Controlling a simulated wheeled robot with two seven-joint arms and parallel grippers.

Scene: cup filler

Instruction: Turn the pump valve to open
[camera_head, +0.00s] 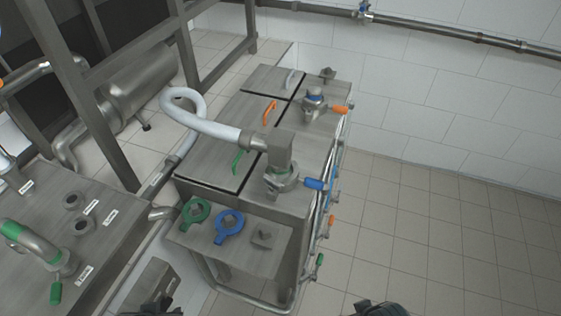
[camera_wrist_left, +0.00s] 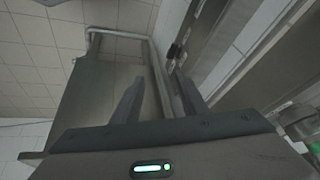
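Several valve handles show in the head view, and I cannot tell which is the pump valve. A blue handle (camera_head: 315,184) sticks out to the right of a metal valve fitting (camera_head: 281,181) on the box-shaped metal machine. An orange handle (camera_head: 341,109) is on a fitting farther back. A green handle (camera_head: 55,292) hangs below a bent pipe at the lower left. My left gripper (camera_wrist_left: 158,95) is open and empty in the left wrist view, its fingers apart; only its dark top (camera_head: 158,306) shows at the head view's bottom edge. My right arm's dark end (camera_head: 378,309) is cut off there, its fingers hidden.
A white hose (camera_head: 205,126) curves over the machine. A metal counter (camera_head: 100,238) stands at left. Tiled floor (camera_head: 440,235) is clear at right.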

